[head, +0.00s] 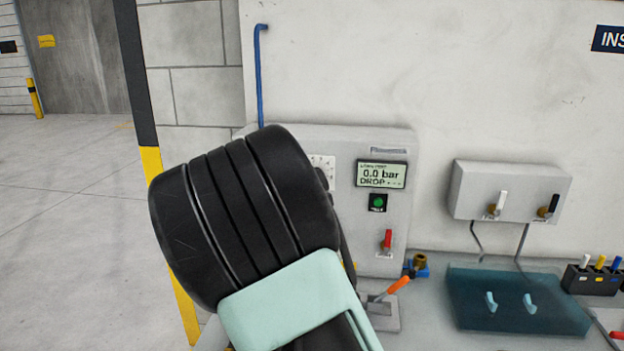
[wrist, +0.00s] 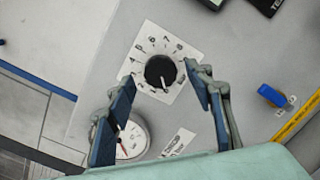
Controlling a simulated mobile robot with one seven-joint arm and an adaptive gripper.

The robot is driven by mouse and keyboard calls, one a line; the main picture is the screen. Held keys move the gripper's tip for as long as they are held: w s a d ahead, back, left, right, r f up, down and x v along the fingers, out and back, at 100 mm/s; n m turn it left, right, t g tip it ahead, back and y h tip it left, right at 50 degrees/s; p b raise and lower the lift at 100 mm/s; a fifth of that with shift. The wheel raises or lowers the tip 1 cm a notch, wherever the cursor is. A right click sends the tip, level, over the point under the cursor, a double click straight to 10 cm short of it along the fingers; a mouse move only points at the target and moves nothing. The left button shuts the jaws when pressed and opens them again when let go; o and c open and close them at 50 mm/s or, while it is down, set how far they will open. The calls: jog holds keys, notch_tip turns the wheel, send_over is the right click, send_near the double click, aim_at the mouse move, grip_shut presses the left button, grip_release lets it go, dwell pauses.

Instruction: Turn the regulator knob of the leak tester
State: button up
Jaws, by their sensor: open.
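The leak tester (head: 400,145) is a pale grey box against the wall in the head view, with a display reading 0.0 bar, a green button and a red-handled valve. Its black regulator knob (wrist: 160,71) sits on a white numbered dial plate (wrist: 178,45) in the wrist view. In the head view my arm hides the knob and covers part of the dial plate. My gripper (wrist: 160,87) is open, its two fingers apart on either side of the knob's lower part.
A round gauge (wrist: 132,141) with a red needle lies below the knob, close to the left finger. A blue handle (wrist: 271,96) is to the right.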

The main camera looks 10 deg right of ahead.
jog(key=shift+x, duration=1.5)
jog(key=c, duration=1.1)
